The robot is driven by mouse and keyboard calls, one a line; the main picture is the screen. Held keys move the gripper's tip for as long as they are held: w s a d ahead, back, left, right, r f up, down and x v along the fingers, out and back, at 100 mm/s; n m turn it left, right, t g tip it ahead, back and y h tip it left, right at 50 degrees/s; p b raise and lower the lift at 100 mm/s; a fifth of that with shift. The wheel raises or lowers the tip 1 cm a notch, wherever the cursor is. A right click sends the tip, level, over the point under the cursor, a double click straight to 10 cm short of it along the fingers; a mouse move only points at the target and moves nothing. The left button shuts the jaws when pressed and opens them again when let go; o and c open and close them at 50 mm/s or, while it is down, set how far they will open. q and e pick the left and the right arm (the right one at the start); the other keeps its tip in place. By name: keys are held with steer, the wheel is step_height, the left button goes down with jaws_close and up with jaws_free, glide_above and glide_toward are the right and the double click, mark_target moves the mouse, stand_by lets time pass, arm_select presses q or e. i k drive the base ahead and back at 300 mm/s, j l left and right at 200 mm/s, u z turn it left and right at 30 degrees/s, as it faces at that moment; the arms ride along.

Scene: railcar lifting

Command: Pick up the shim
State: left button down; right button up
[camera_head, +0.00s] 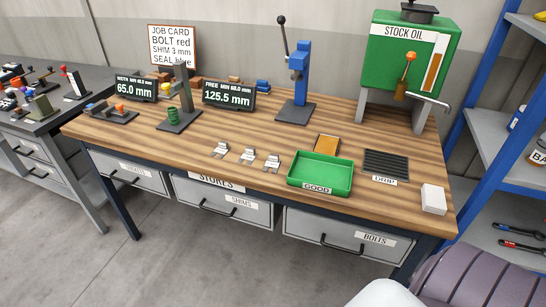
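No part is plainly identifiable as a shim. Three small silvery metal pieces stand in a row near the bench's front edge: a left one (220,151), a middle one (247,156) and a right one (272,163). I cannot tell whether they are shims or stands. A grey drawer labelled SHIMS (205,196) sits under the bench and looks shut, so its inside is hidden. The job card (172,47) reads BOLT red, SHIM 3 mm and a SEAL line. Neither of my grippers is in view.
The wooden bench (200,172) holds a green GOOD tray (344,181), a drip grille (386,165), a white block (433,199), a blue press (299,75), a stock oil tank (385,55) and two displays (136,88) (229,95). The BOLTS drawer (345,236) looks shut.

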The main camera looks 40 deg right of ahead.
mark_target(223, 148)
steer(key=i, duration=0.2)
steer(key=i+z, duration=0.15)
steer(key=z, duration=0.2)
steer(key=i+l+z, duration=0.1)
steer(key=z, duration=0.25)
steer(key=i+z, duration=0.25)
steer(key=z, duration=0.15)
